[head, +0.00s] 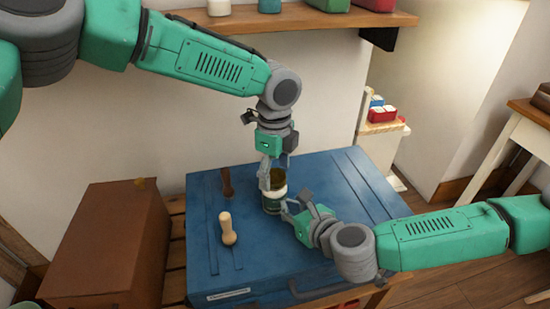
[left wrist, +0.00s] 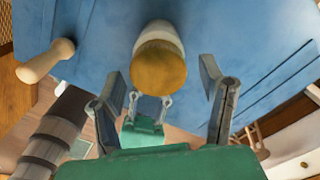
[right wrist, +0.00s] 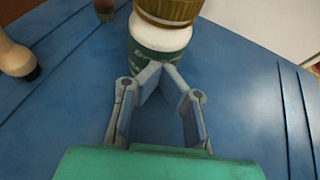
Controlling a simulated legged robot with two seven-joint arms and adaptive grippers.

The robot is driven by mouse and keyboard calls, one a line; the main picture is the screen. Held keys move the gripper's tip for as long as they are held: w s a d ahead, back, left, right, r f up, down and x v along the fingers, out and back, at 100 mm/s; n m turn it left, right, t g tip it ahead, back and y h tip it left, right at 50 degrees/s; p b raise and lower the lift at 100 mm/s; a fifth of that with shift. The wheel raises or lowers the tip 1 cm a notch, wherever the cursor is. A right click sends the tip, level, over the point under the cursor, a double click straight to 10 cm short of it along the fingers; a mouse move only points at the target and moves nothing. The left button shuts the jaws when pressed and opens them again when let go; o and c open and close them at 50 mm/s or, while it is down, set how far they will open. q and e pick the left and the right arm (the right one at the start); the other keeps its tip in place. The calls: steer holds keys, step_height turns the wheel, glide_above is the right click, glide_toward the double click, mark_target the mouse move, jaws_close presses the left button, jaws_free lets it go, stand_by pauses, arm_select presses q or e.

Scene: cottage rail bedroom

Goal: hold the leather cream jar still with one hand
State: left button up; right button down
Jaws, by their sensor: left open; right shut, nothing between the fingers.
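The leather cream jar (head: 273,198) stands upright on the blue chest top, white with a dark green label and a brownish-gold lid. My left gripper (head: 272,170) is open above the jar, pointing down. In the left wrist view the jar's lid (left wrist: 159,66) shows ahead of and between the two spread fingers (left wrist: 165,90). My right gripper (head: 287,207) is low at the jar's near right side. In the right wrist view its fingertips (right wrist: 158,68) meet, empty, right in front of the jar's label (right wrist: 160,52); whether they touch it I cannot tell.
A brown box (head: 110,240) sits at left. A shelf (head: 290,20) with containers hangs above. The chest's right side is clear.

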arm_select(q)
steer(key=shift+f, duration=0.45)
steer(key=c, duration=1.2)
steer(key=n, duration=0.4)
steer(key=shift+n, duration=0.4)
steer(key=n, duration=0.7)
steer(key=shift+d, duration=0.1)
